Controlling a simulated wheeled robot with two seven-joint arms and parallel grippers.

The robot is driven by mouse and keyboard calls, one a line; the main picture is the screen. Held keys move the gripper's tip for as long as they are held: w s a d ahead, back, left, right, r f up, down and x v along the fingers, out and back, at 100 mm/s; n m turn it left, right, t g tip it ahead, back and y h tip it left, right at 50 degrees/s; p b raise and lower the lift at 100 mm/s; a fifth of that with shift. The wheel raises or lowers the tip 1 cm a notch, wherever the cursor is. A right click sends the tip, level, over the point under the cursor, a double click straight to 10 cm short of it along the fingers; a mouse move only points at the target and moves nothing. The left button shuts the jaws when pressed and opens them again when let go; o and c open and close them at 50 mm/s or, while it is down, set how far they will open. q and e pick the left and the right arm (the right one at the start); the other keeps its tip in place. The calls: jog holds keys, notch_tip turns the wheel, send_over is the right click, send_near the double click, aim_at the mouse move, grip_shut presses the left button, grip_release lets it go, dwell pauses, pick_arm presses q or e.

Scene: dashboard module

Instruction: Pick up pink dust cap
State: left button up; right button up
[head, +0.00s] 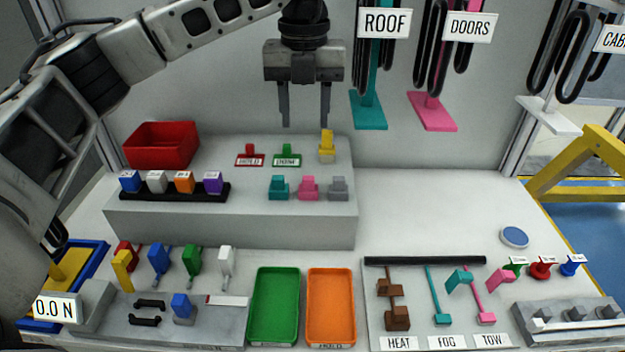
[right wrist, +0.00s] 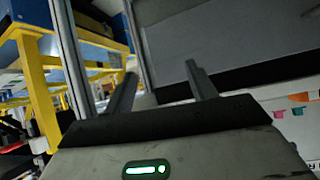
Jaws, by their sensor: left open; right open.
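A small pink cap (head: 308,188), which looks like the pink dust cap, stands on the front of the raised grey shelf (head: 230,228). It is between a teal cap (head: 278,188) and a grey cap (head: 338,189). My left gripper (head: 305,122) points down with its fingers apart and nothing between them. In the head view it shows above and behind the pink cap, clear of it. My right gripper (right wrist: 161,74) shows only in the right wrist view, open and empty, away from the caps.
A yellow piece (head: 327,147) and red and green labelled tags (head: 287,156) sit behind the caps. A red bin (head: 161,145) and a black rack (head: 174,193) of coloured blocks are to the left. Hanging teal and pink parts (head: 432,111) are at the upper right.

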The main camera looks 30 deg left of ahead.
aim_at(308, 177)
pick_arm(q)
notch_tip(308, 177, down, 9)
jog(key=shift+s+d+r+p, duration=0.1)
jog(key=shift+r+p, duration=0.1)
jog(key=shift+p, duration=0.1)
jog(key=shift+s+d+f+p, duration=0.15)
jog(key=shift+f+p, duration=0.15)
jog(key=shift+f, duration=1.05)
jog(key=shift+s+d+f+p, duration=0.15)
jog(key=shift+f+p, duration=0.1)
jog(key=shift+f, duration=1.1)
jog(key=shift+w, duration=0.1)
jog(key=c, duration=0.9)
jog(key=shift+r, duration=0.1)
